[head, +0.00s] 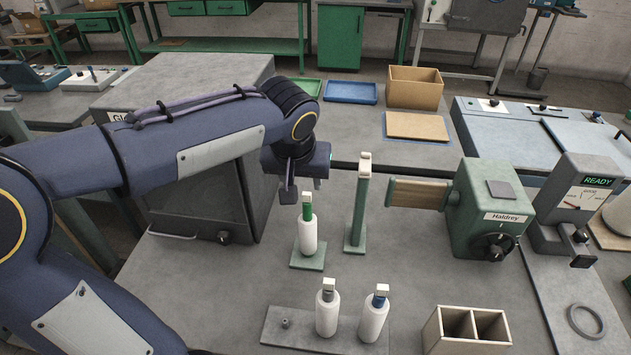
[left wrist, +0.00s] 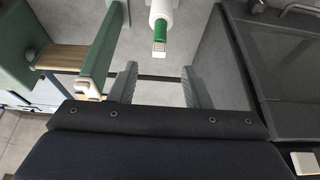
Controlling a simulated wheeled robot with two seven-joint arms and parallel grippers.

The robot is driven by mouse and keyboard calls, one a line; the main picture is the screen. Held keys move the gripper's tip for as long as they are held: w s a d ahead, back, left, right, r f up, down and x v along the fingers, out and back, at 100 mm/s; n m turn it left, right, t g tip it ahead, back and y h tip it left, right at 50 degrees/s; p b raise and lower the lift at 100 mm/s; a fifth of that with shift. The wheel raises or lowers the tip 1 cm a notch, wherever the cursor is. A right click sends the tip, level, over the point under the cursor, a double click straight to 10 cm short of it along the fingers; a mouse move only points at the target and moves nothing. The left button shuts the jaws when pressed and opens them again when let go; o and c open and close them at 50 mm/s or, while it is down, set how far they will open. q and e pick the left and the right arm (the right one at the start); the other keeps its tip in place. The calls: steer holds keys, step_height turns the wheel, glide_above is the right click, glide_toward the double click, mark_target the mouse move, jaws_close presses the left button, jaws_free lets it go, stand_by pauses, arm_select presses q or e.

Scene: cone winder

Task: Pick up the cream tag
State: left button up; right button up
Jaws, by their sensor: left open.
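Several pale tags show, and I cannot tell for sure which is the cream one. A cream piece (head: 365,163) sits on top of the slim green post (head: 357,212); it also shows in the left wrist view (left wrist: 87,88). A pale tag (head: 306,198) tops the green-necked white cone (head: 308,236) on a green base. Two more pale tags, one on a grey neck (head: 328,285) and one on a blue neck (head: 382,289), top white cones in front. My left gripper (head: 303,186) is open and empty, just above the green-necked cone's tag (left wrist: 159,46). My right gripper is not in view.
A dark-fronted grey cabinet (head: 205,200) stands close on the left. A green machine labelled Haldrey (head: 490,210) is at right, beside a READY display unit (head: 580,195). A divided wooden box (head: 468,330) and a grey ring (head: 585,320) lie in front right.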

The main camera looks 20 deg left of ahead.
mark_target(307, 194)
arm_select(q)
steer(key=x, duration=0.5)
steer(key=p+x, duration=0.1)
steer(key=x, duration=0.1)
steer(key=shift+w+a+f, duration=0.1)
steer(key=shift+w+f, duration=0.1)
steer(key=shift+w, duration=0.35)
steer(key=c, duration=0.8)
